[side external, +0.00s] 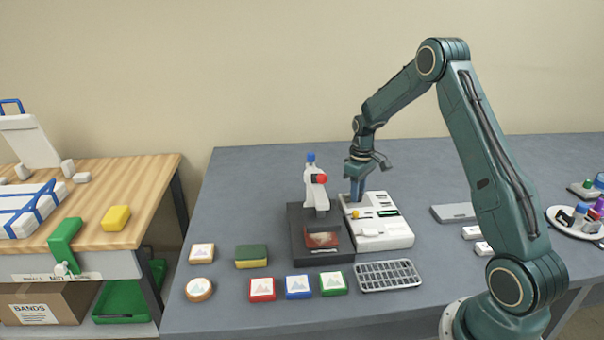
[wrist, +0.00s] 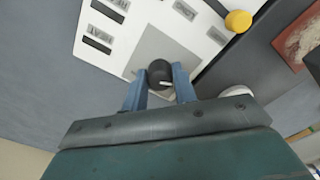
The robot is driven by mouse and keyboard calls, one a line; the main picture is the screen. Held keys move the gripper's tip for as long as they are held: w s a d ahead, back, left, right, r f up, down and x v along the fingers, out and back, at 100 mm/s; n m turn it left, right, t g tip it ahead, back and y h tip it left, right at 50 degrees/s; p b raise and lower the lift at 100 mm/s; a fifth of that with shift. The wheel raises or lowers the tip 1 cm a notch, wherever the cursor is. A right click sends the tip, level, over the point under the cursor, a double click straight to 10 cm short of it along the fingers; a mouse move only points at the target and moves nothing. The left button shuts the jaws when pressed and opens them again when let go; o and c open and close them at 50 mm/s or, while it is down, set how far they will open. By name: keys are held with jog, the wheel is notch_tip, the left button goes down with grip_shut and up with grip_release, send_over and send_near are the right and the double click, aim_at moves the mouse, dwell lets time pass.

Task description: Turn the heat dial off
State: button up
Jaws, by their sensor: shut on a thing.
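The white laminator-like machine (side external: 382,230) sits on the grey table, with a yellow knob and a green display on its top. In the wrist view the heat dial (wrist: 160,72) is a round black knob with a white mark, on a grey square panel of the white machine (wrist: 95,48). My gripper (wrist: 160,88) has its blue fingers on either side of the dial and is shut on it. In the side view my gripper (side external: 355,196) reaches down onto the machine's back left corner and hides the dial. The yellow knob (wrist: 238,20) is apart from the fingers.
A dark press (side external: 300,238) with a white, red and blue-topped column stands close at the left of the machine. A wire rack (side external: 388,276), colored square pieces (side external: 298,286) and a sponge (side external: 251,257) lie in front. The table behind is clear.

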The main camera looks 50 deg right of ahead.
dwell(0.3)
jog(key=o, duration=1)
jog(key=shift+c, duration=0.2)
jog(key=shift+r, duration=0.15)
notch_tip(320, 180, up, 14)
jog(key=shift+f, duration=0.2)
jog(key=shift+a+r, duration=0.1)
